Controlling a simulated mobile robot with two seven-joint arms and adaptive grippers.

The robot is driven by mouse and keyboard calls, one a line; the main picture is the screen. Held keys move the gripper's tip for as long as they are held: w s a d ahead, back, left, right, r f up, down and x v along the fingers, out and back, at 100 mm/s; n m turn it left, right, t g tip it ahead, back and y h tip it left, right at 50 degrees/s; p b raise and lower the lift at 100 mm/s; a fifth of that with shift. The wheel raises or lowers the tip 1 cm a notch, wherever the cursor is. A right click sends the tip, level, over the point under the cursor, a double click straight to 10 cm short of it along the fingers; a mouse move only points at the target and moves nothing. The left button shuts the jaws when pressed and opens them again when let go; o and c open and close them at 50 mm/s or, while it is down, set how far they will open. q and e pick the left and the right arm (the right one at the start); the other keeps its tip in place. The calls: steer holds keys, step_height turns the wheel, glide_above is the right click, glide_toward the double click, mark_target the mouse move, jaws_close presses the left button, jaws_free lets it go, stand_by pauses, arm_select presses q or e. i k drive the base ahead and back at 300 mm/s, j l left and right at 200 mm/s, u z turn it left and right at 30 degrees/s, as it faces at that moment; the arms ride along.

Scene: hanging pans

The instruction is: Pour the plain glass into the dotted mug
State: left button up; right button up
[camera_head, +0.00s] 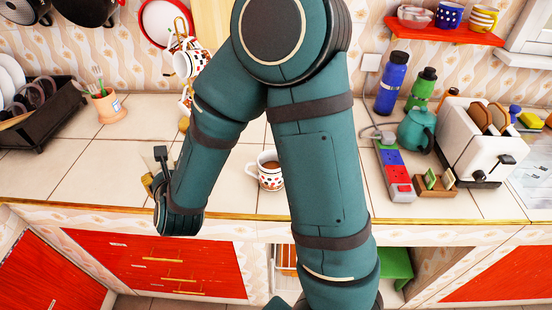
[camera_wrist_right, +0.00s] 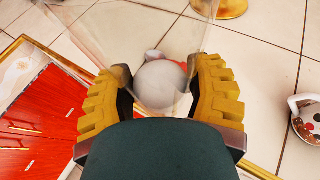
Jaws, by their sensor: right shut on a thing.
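The dotted mug (camera_head: 270,172), white with red and dark marks and brown liquid inside, stands upright on the counter between two links of my right arm. Part of it shows at the right edge of the wrist view (camera_wrist_right: 308,122). My right gripper (camera_wrist_right: 160,75) is shut on a clear plain glass (camera_wrist_right: 178,20), with one yellow finger on either side. A white round patch (camera_wrist_right: 162,84) shows between the fingers; I cannot tell its depth. In the head view the gripper (camera_head: 150,186) is left of the mug near the counter's front edge, and the glass cannot be made out. My left gripper is out of view.
A mug tree (camera_head: 183,124) with hanging mugs stands behind my arm. A dish rack (camera_head: 45,115) and a utensil cup (camera_head: 107,106) are at left. A power strip (camera_head: 394,172), teapot (camera_head: 416,130) and toaster (camera_head: 470,135) are at right. The counter left of the gripper is clear.

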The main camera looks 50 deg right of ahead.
mark_target(270, 177)
steer(key=k+l, duration=0.15)
steer(key=l, duration=0.2)
steer(key=k+l, duration=0.15)
steer(key=l, duration=0.15)
steer(key=k+l, duration=0.2)
steer(key=l, duration=0.15)
steer(key=k+l, duration=0.15)
steer(key=l, duration=0.15)
